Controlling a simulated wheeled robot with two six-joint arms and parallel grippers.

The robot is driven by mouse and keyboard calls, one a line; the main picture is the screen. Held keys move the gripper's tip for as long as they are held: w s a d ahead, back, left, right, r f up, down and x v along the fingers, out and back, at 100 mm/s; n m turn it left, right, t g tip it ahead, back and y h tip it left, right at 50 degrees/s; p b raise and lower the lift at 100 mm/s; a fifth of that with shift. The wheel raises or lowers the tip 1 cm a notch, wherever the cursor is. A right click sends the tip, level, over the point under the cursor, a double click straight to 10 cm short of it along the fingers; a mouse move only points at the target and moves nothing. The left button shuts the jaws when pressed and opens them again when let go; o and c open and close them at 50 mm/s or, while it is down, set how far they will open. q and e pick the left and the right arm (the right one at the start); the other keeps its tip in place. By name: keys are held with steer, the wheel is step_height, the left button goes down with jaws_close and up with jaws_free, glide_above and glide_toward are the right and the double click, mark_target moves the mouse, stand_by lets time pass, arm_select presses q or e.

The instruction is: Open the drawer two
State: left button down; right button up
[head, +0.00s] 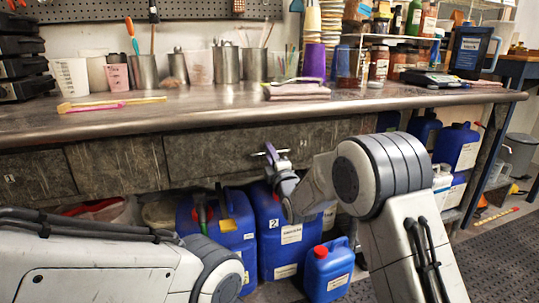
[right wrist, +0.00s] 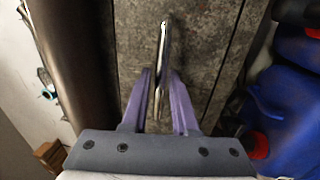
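The grey, stone-like drawer front (head: 215,150) under the bench looks flush with its neighbours; I read no number on it. A metal bar handle (right wrist: 162,50) stands out from a drawer front (right wrist: 200,60) in the right wrist view. My right gripper (head: 271,153) is at this drawer's front in the head view. Its two purple fingers (right wrist: 160,88) stand on either side of the handle's near end, with a small gap visible on each side. My left arm comes in at lower left; its gripper is out of view.
The steel benchtop (head: 210,105) overhangs the drawers and carries cups, tools and bottles. Other drawer fronts (head: 115,163) lie left, the far-left one marked 1. Below stand blue canisters (head: 285,255), one labelled 2, and a small red-capped jug (head: 328,272).

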jaws_close()
stand_by(1.4)
